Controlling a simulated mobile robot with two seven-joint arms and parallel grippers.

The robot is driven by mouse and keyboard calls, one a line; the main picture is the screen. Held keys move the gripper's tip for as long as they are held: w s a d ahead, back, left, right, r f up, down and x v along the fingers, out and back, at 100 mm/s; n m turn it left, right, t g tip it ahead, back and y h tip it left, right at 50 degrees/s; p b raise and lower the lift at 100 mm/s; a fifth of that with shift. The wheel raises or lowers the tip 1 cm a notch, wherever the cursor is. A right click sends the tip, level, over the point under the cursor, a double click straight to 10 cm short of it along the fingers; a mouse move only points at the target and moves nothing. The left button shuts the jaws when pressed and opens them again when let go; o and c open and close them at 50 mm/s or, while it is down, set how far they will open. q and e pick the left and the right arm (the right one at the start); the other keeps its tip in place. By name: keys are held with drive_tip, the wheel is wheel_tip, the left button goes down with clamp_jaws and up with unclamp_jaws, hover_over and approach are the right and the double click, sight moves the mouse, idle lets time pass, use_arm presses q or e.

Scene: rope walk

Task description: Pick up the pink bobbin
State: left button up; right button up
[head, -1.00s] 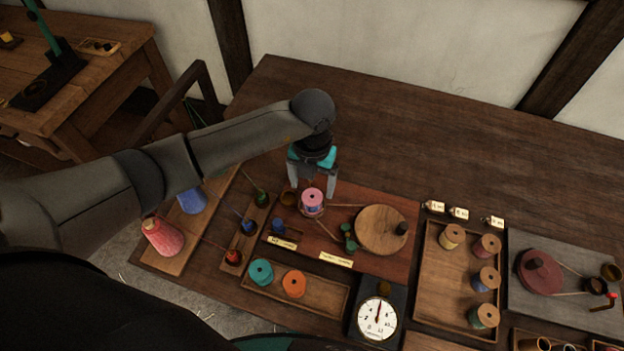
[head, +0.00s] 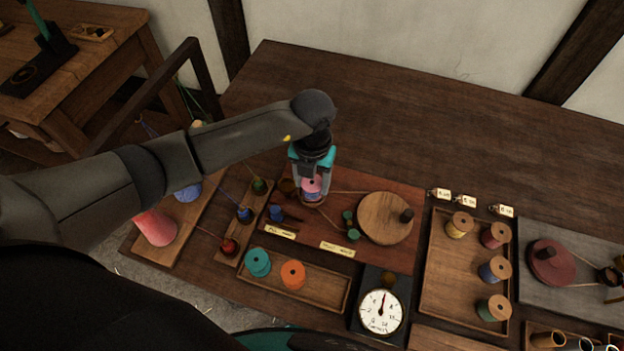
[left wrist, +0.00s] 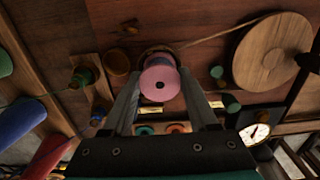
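The pink bobbin (head: 312,185) stands upright on the reddish-brown winder board, with a round brown piece around its foot. It also shows in the left wrist view (left wrist: 160,83), end-on with a dark centre hole. My left gripper (head: 312,191) points down over it from above, with one finger on each side of the bobbin. In the left wrist view the gripper (left wrist: 160,80) has its fingers spread, and the bobbin sits between them. I see no clear sign of a grip. My right gripper is out of view.
A wooden wheel (head: 384,217) and small green spools (head: 350,225) stand to the right on the same board. A tray (head: 328,291) holds teal and orange spools in front. A dial gauge (head: 380,311) stands near it. The table's back is clear.

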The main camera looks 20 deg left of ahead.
use_arm(q)
drive_tip(key=c, duration=0.4)
wheel_tip(320, 180, up, 8)
drive_tip(key=p, duration=0.7)
